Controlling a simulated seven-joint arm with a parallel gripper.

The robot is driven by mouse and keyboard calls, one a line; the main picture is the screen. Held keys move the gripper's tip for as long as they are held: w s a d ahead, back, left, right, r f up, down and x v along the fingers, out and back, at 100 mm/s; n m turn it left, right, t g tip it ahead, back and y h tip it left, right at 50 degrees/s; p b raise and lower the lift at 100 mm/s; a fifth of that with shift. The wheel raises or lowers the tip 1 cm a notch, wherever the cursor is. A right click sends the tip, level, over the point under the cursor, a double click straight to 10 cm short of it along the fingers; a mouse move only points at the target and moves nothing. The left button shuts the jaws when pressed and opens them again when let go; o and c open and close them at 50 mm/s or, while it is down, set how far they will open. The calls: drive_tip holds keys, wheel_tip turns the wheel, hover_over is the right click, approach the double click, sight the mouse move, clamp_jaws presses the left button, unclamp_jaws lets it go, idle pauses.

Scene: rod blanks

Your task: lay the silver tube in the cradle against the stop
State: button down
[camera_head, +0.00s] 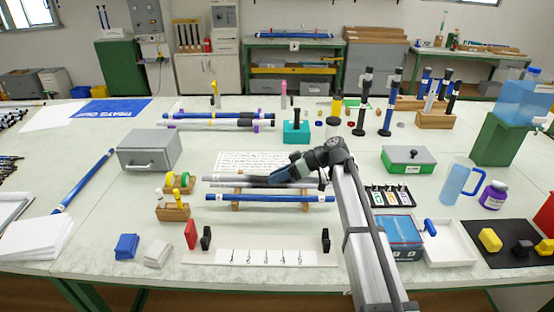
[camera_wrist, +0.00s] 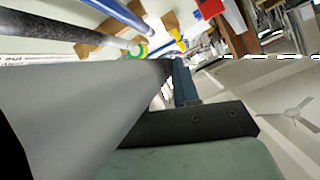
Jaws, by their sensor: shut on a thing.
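My gripper (camera_head: 256,181) is shut on a silver tube (camera_head: 222,178), which is held about level behind a blue tube. In the wrist view the held tube (camera_wrist: 75,100) fills the left foreground as a broad grey shape; the grip itself is partly hidden. A second grey tube (camera_head: 225,186) seems to lie just below it, close to the rack. The cradle appears to be the two black supports, left (camera_head: 207,238) and right (camera_head: 325,239). A red block (camera_head: 191,234), likely the stop, stands beside the left support. The cradle is empty.
The blue tube (camera_head: 270,198) lies on a wooden rack (camera_head: 236,203) between my gripper and the cradle. A numbered strip (camera_head: 265,257) lies between the supports. Blue (camera_head: 126,246) and white (camera_head: 158,253) blocks stand at left. A blue box (camera_head: 400,232) is at right.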

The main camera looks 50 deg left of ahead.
drive_tip(key=s+d, duration=1)
drive_tip(key=shift+w+d+f, duration=0.1)
drive_tip(key=shift+d+f, duration=0.05)
drive_tip(key=shift+f, duration=3.8)
drive_tip(key=shift+s+d+f, duration=0.2)
drive_tip(key=shift+f, duration=0.55)
drive_tip(key=c, duration=0.8)
unclamp_jaws()
drive_tip(key=shift+o, duration=0.2)
